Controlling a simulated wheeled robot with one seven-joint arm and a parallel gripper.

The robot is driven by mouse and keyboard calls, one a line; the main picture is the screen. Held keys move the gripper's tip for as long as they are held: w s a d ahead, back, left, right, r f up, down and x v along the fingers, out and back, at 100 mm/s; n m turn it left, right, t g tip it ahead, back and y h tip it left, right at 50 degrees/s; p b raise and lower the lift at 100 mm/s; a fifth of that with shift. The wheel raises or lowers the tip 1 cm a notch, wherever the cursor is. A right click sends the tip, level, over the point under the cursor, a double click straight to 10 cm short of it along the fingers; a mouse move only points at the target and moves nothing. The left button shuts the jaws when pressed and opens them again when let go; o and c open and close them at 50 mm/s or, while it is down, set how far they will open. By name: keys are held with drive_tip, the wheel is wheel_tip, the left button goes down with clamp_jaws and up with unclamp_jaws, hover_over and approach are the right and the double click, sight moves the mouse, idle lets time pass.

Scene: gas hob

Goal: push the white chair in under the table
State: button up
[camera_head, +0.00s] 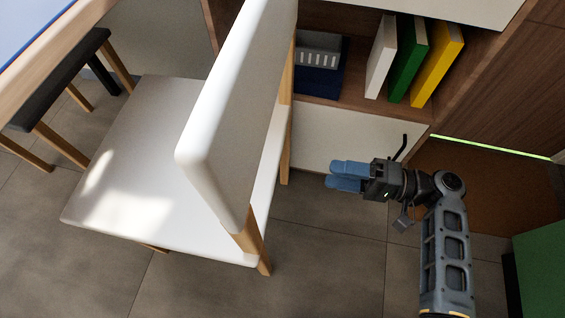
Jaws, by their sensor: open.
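The white chair (133,170) stands at centre left, with a white seat, wooden legs and an upright white backrest (237,105) on its right side. My gripper (334,174) has blue fingers and points left towards the chair back. It is open and empty, to the right of the backrest and apart from it in the picture.
A dark stool (60,75) with wooden legs is under the table corner. A wooden shelf unit (385,117) with several books and a dark blue box (318,65) stands behind. A green block (541,265) is at the lower right. The tiled floor (300,270) in front is clear.

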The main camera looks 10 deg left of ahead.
sight(274, 166)
drive_tip(key=a, duration=1.4)
drive_tip(key=shift+b, duration=0.4)
clamp_jaws()
drive_tip(key=shift+f, duration=0.15)
idle(0.4)
